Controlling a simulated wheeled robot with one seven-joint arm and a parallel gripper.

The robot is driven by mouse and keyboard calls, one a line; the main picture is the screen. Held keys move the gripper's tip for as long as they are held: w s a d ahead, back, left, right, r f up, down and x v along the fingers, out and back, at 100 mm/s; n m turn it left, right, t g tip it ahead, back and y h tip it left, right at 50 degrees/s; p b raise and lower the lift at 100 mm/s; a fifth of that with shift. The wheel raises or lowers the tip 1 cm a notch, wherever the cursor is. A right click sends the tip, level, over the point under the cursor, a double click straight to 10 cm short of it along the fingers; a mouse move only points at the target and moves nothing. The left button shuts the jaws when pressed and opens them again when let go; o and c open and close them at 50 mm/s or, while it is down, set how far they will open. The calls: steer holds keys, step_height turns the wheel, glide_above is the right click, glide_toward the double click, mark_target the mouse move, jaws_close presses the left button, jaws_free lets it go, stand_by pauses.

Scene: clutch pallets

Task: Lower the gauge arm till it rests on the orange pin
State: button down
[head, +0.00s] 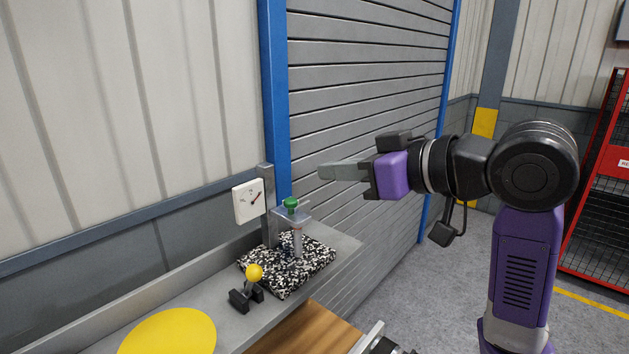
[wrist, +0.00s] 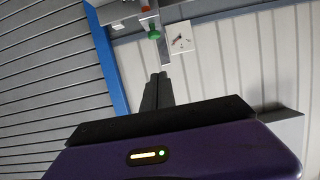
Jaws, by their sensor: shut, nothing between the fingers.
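The gauge stand has a grey upright post (head: 267,205) on a black-and-white speckled plate (head: 315,262). A grey gauge arm (head: 287,214) with a green knob (head: 291,203) reaches out from the post. A short light post (head: 297,243) stands beneath it; I cannot tell whether they touch. In the wrist view, the green knob (wrist: 154,34) shows beyond my fingertips (wrist: 159,76).
A white dial (head: 249,201) with a red needle is by the post. A yellow ball-topped lever (head: 254,272) and a yellow disc (head: 170,335) are on the grey bench (head: 205,292). A shuttered wall stands behind; a red cage (head: 596,180) is at right.

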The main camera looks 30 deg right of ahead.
steer(key=shift+v, duration=0.85)
